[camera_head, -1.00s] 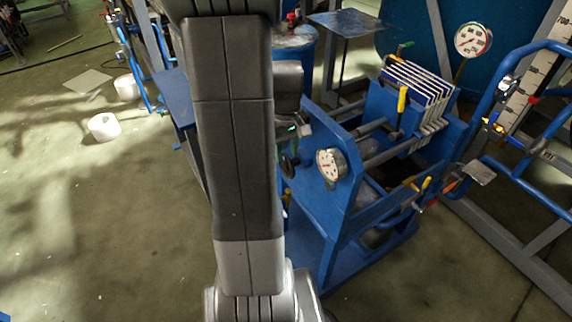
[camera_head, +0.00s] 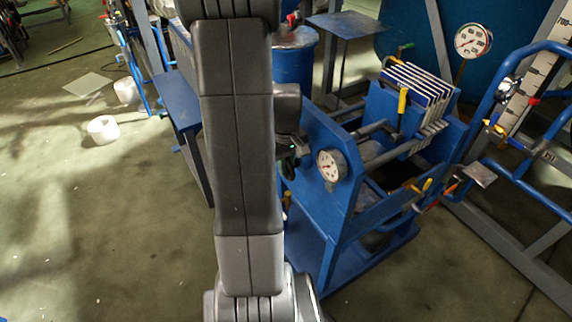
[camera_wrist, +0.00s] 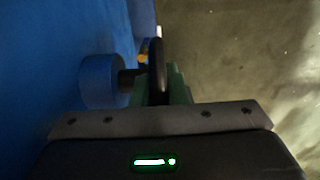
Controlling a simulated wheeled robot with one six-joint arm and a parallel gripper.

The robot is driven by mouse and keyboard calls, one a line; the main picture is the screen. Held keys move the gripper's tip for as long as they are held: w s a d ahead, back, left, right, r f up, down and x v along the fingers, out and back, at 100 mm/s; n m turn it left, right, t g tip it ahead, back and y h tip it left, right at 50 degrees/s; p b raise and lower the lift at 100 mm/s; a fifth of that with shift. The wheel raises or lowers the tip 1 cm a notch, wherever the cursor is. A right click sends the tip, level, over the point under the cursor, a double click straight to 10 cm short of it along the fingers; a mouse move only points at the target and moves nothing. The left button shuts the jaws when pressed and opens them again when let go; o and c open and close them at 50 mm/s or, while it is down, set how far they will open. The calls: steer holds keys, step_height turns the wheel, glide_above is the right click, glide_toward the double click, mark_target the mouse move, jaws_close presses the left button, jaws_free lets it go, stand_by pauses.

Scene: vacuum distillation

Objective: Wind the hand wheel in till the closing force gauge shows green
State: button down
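The dark hand wheel (camera_wrist: 156,72) shows edge-on in the wrist view, on a short shaft out of a round blue boss (camera_wrist: 100,80). My gripper (camera_wrist: 158,88) has its green fingers on either side of the rim; whether they press on it I cannot tell. In the head view my arm hides most of the gripper and wheel. A round white-faced gauge (camera_head: 331,165) sits on the blue end plate of the press frame beside the wheel. Its needle and colours are too small to read. The plate pack (camera_head: 420,88) stands at the frame's far end.
A second gauge (camera_head: 472,40) stands on a stem behind the plate pack. A blue tube frame with a scale (camera_head: 535,75) is at the right. A blue drum (camera_head: 293,60) and a small table (camera_head: 345,24) stand behind. The floor at left is mostly clear.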

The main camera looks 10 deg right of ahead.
steer(key=shift+b, duration=0.35)
steer(key=t+b, duration=0.1)
steer(key=b, duration=0.1)
steer(key=t+y+b, duration=0.1)
steer(key=t+b, duration=0.1)
steer(key=b, duration=0.1)
steer(key=shift+s+d+f+t, duration=0.1)
steer(key=shift+s+f+t, duration=0.05)
steer(key=shift+f+t, duration=0.15)
steer(key=t+b, duration=0.1)
steer(key=b, duration=0.2)
steer(key=shift+y, duration=0.3)
steer(key=shift+r+t+b, duration=0.1)
steer(key=shift+t+b, duration=0.2)
steer(key=shift+b, duration=0.35)
steer(key=shift+s+r+b, duration=0.1)
steer(key=shift+r+b, duration=0.05)
steer(key=shift+b, duration=0.25)
steer(key=c, duration=1.4)
jaws_free()
steer(key=shift+c, duration=0.2)
step_height(320, 180, up, 10)
steer(key=p, duration=0.3)
